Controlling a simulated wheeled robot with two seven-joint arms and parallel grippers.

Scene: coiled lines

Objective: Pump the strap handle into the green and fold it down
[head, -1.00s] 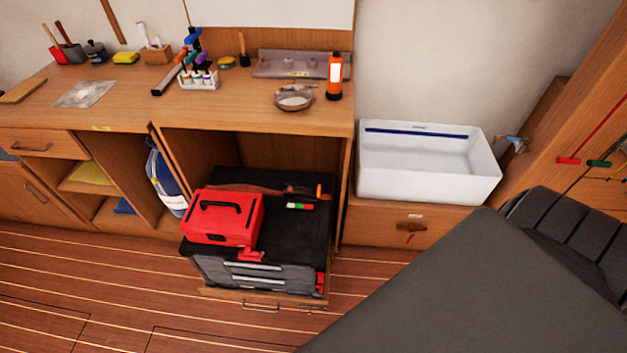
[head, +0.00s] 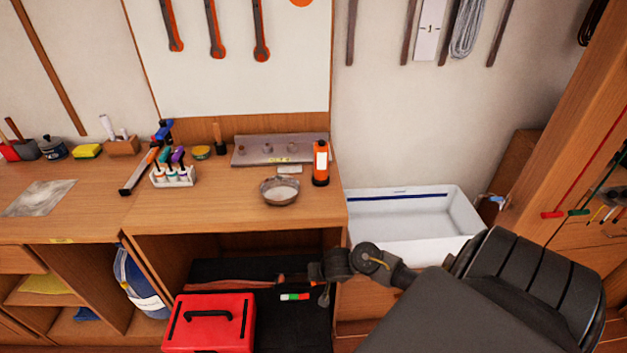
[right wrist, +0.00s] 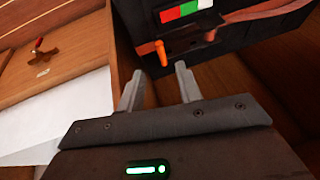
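The black case (head: 300,325) sits in the open bay under the bench, with a brown strap (head: 235,283) across its top. A red, white and green gauge (head: 295,296) lies beside the strap's dark ratchet (right wrist: 190,38). The ratchet handle has an orange end (right wrist: 161,53). In the head view my right arm partly covers the ratchet area. My right gripper (right wrist: 160,88) is open and empty in the right wrist view, its two fingers just short of the orange end, with no contact visible. My left gripper is not in view.
The bench top (head: 225,205) overhangs the bay and holds a bowl (head: 280,191) and an orange bottle (head: 321,165). A white basin (head: 400,215) stands to the right.

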